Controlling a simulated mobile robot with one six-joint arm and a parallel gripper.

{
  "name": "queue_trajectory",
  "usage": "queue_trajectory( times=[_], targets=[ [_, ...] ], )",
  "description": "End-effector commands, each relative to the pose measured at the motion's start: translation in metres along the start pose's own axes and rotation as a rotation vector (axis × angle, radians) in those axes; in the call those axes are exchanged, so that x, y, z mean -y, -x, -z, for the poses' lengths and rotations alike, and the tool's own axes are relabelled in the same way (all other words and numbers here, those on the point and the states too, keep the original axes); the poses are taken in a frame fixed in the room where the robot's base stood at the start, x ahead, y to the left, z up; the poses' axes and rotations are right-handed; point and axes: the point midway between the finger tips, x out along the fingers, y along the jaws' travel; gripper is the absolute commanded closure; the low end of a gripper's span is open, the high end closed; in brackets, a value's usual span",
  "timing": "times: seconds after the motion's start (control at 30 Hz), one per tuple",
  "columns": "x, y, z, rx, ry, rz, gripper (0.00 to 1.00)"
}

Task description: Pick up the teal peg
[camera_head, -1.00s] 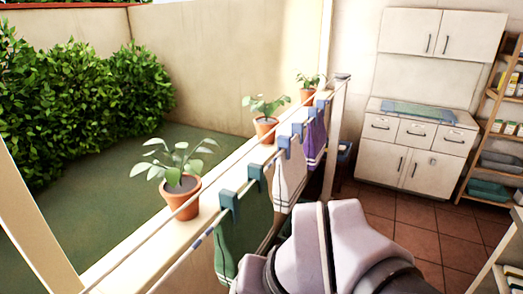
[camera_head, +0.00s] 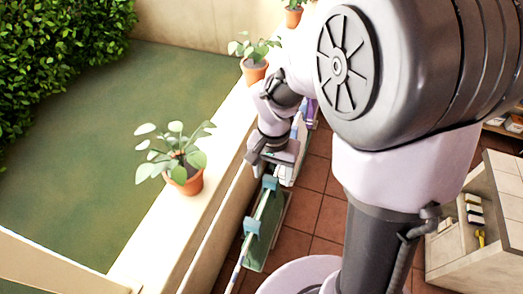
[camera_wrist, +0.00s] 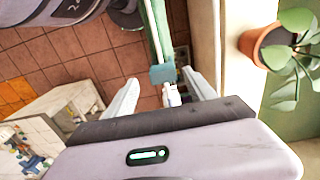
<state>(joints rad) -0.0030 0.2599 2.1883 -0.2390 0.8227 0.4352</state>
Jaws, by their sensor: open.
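Two teal pegs clip a green cloth (camera_head: 268,228) to the clothesline. The nearer peg (camera_head: 251,226) is at the cloth's front end; the farther peg (camera_head: 270,183) is just below my gripper (camera_head: 270,166). In the wrist view, one teal peg (camera_wrist: 163,74) shows between the tips of my open gripper (camera_wrist: 160,80), with a gap on either side. A small pale piece (camera_wrist: 172,96) on the line lies closer to the palm; I cannot tell what it is. The jaws hold nothing. My arm hides most of the line's far part.
Potted plants (camera_head: 182,178) stand on the pale ledge (camera_head: 165,232) left of the line, one (camera_wrist: 255,45) close to my gripper's side. Tiled floor (camera_head: 322,205) lies open below. A cabinet (camera_head: 485,245) stands at the right.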

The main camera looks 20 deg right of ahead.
Motion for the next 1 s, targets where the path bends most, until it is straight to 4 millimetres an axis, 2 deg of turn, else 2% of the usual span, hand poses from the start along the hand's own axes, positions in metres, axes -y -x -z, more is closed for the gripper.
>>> queue_trajectory(
  times=[0.13, 0.33, 0.4, 0.6, 0.9, 0.93, 1.0],
  targets=[
    [0.001, -0.018, -0.001, 0.001, 0.001, -0.001, 0.36],
    [0.005, -0.055, -0.002, 0.001, 0.0, -0.001, 0.36],
    [0.005, -0.061, -0.001, 0.0, 0.0, 0.0, 0.36],
    [0.006, -0.061, -0.001, -0.002, 0.0, 0.001, 0.36],
    [0.006, -0.061, -0.001, -0.002, 0.0, 0.001, 0.95],
    [0.006, -0.061, -0.001, -0.002, 0.0, 0.001, 1.0],
    [0.006, -0.061, -0.001, -0.002, 0.0, 0.001, 1.0]
  ],
)
